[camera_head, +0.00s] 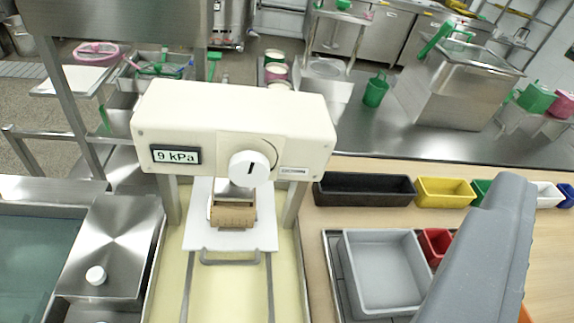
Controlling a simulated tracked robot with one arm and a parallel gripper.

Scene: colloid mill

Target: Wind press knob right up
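The press (230,115) is a cream box head carried on two metal posts, seen from the front and above in the middle left. Its display (176,156) reads "9 kPa". The white round press knob (249,168) sits on the front face, right of the display, with a short dark mark that is nearly upright and leans slightly right. Nothing touches the knob. Below the head, a brown slatted block (233,213) stands on a white board (205,238) with a grey handle; the press's lower part partly hides the block. My gripper's fingers are not in view.
A grey arm link, which looks like mine, covers the lower right. Right of the press, the wooden bench holds a black bin (364,190), a yellow bin (446,192) and a grey tray (385,272). A steel unit with a white knob (96,275) stands left.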

